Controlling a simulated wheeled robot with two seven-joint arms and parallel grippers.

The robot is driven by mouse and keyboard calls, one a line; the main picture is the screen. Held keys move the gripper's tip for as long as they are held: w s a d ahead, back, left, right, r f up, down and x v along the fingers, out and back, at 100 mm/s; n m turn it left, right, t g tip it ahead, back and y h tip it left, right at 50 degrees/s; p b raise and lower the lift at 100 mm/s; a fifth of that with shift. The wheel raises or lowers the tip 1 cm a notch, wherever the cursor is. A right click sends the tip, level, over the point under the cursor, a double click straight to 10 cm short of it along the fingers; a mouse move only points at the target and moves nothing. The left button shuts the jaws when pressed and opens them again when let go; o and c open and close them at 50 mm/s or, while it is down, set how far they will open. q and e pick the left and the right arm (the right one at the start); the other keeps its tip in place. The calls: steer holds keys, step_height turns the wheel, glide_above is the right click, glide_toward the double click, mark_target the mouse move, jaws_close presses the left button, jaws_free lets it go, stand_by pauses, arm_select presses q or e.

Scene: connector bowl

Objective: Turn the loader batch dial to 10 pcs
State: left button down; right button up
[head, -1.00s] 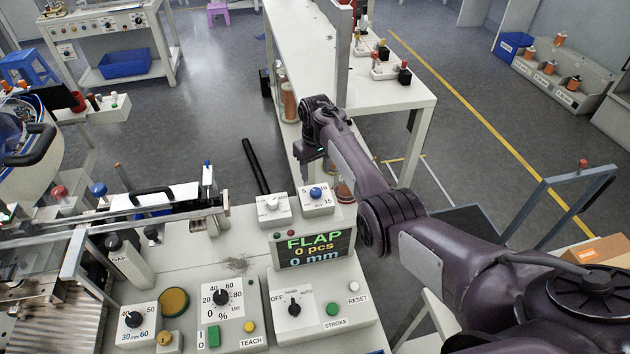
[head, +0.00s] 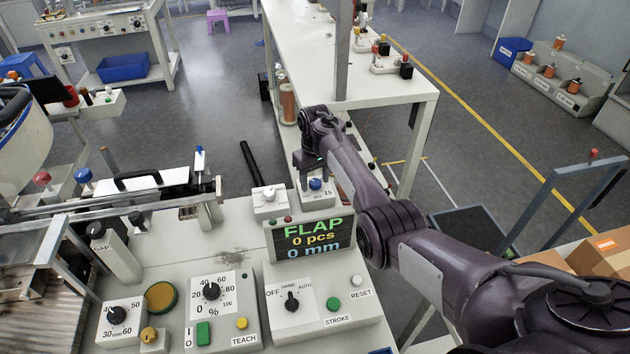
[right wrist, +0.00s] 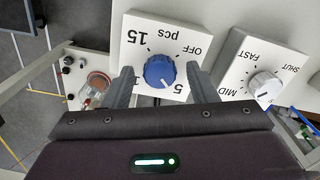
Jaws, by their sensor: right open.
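The loader batch dial is a blue knob (right wrist: 160,70) on a white box (right wrist: 133,30) marked OFF, 5, pcs and 15; the 10 mark is mostly hidden by my gripper. In the right wrist view the lettering is upside down. I cannot surely tell where the knob points. My right gripper (right wrist: 160,78) is open, with one finger on each side of the knob and a gap to each. In the head view the blue knob (head: 315,184) shows just below my right gripper (head: 311,166). My left gripper is not in view.
A white-knob dial (right wrist: 264,86) marked MID, FAST and SHUT stands close beside the batch dial. A panel with a black selector (head: 292,300) and buttons lies nearer. A white table (head: 390,95) stands behind my right arm.

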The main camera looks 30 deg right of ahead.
steer(key=shift+c, duration=0.4)
steer(key=c, duration=0.9)
